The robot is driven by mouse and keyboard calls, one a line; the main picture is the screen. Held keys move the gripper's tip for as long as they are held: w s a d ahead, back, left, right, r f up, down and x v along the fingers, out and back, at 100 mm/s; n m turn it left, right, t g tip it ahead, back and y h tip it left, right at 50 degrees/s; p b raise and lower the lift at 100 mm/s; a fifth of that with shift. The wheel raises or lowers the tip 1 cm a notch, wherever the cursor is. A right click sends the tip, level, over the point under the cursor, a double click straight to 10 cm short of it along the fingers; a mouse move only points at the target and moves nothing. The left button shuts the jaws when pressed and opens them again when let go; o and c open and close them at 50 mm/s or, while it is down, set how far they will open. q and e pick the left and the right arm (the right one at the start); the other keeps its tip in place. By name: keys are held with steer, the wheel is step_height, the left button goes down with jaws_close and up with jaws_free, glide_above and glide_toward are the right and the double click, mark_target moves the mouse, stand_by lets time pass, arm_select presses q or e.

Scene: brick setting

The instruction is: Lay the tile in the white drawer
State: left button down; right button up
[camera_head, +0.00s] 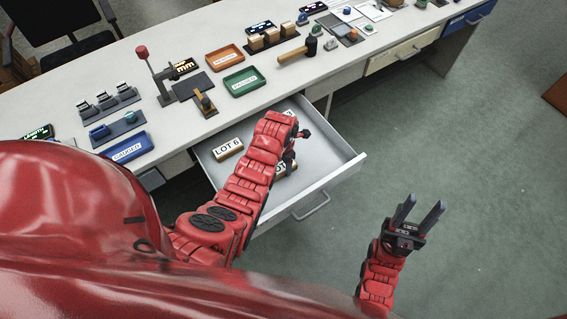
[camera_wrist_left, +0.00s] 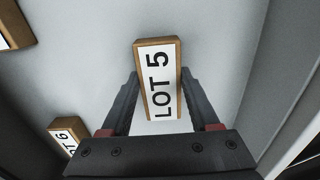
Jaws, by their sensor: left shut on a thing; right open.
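My left gripper (camera_head: 289,156) is over the open white drawer (camera_head: 330,171), shut on a wood-edged tile with a white LOT 5 label (camera_wrist_left: 160,80). In the left wrist view its two fingers sit on either side of the tile. In the head view the tile (camera_head: 281,170) is partly hidden by my gripper and arm. It is inside the drawer's outline; I cannot tell whether it touches the drawer floor. My right gripper (camera_head: 421,214) is open and empty, above the floor right of the drawer.
A LOT 6 tile (camera_head: 228,149) lies in the drawer's left part. Another tile (camera_wrist_left: 14,25) shows at the wrist view's upper left corner. The drawer front has a handle (camera_head: 311,207). The bench above carries a green tray (camera_head: 244,81), an orange tray (camera_head: 224,58) and a mallet (camera_head: 298,52).

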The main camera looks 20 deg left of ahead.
arm_select(q)
steer(key=shift+c, duration=0.6)
jaws_free()
